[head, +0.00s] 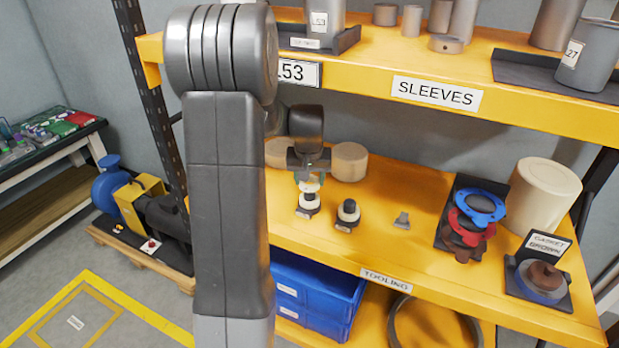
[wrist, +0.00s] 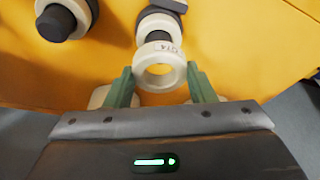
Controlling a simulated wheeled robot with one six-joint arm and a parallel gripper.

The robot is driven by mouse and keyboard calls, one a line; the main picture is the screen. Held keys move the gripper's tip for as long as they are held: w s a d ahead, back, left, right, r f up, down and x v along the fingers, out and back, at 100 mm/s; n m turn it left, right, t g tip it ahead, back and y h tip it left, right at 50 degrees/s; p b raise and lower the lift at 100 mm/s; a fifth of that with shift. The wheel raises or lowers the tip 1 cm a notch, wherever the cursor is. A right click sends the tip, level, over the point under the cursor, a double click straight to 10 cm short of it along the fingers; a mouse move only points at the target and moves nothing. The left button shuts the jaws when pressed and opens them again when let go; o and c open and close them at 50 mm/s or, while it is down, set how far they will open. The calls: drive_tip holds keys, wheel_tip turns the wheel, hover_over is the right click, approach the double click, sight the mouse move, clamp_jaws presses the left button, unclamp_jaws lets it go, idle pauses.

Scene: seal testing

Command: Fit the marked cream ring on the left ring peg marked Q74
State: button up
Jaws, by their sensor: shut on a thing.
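The cream ring (wrist: 177,83) is held between the two green fingers of my gripper (wrist: 160,86). A label reading Q74 shows at its upper edge in the wrist view. Its hole shows no peg through it. In the head view the ring (head: 309,187) hangs below my gripper (head: 309,178), just above the left ring peg (head: 308,201). That peg, dark with a cream collar, also shows just beyond the ring in the wrist view (wrist: 157,37). Whether ring and peg touch, I cannot tell. The right ring peg (head: 348,212) stands beside it, also dark with a cream part.
Two beige cylinders (head: 349,162) stand behind the pegs. A small grey piece (head: 402,220) lies to the right. Further right are red and blue flanged parts (head: 479,207) and a gasket stand (head: 547,243). The upper shelf (head: 440,92) overhangs at the back.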

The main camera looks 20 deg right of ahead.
drive_tip(key=shift+f+b, duration=0.3)
drive_tip(key=shift+f, duration=0.1)
drive_tip(key=o, duration=1)
drive_tip(key=shift+o, duration=0.2)
